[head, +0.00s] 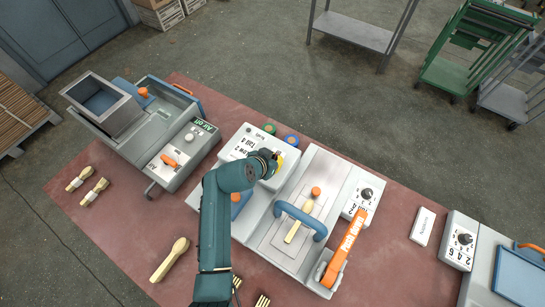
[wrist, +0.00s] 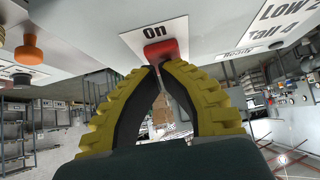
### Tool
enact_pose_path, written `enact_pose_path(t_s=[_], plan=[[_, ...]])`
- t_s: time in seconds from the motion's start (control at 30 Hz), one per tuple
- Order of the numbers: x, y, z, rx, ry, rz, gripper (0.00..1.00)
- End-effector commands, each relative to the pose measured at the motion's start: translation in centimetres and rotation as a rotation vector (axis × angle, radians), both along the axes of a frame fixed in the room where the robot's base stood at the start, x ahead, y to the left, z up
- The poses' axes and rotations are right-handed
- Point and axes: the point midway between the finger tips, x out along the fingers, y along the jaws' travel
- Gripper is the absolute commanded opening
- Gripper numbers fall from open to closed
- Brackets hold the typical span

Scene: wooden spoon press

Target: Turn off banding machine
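In the head view my gripper (head: 279,160) is at the right side of a pale box with a "Low 2 / Tall 4" label (head: 247,143). The red switch is hidden there by my gripper. I cannot tell from any label which machine is the banding machine.
An orange knob (wrist: 26,46) is left of the switch. A press with a blue handle (head: 300,218) stands right of my gripper, with an orange lever (head: 346,247) beside it. Wooden spoons (head: 170,260) lie on the red table.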

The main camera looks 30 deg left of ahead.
Motion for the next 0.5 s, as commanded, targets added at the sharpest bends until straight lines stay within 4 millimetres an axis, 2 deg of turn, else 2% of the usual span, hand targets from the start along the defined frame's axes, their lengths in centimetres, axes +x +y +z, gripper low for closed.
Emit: enact_pose_path(t_s=[0.13, 0.27, 0.3, 0.5], plan=[[-0.1, -0.1, 2.3, 0.001, -0.002, -0.001, 0.0], [-0.3, -0.2, 5.5, 0.001, -0.002, -0.004, 0.0], [-1.5, -0.1, 4.9, 0.0, 0.0, -0.001, 0.0], [-5.4, 0.0, 7.6, 0.001, -0.001, -0.001, 0.0]])
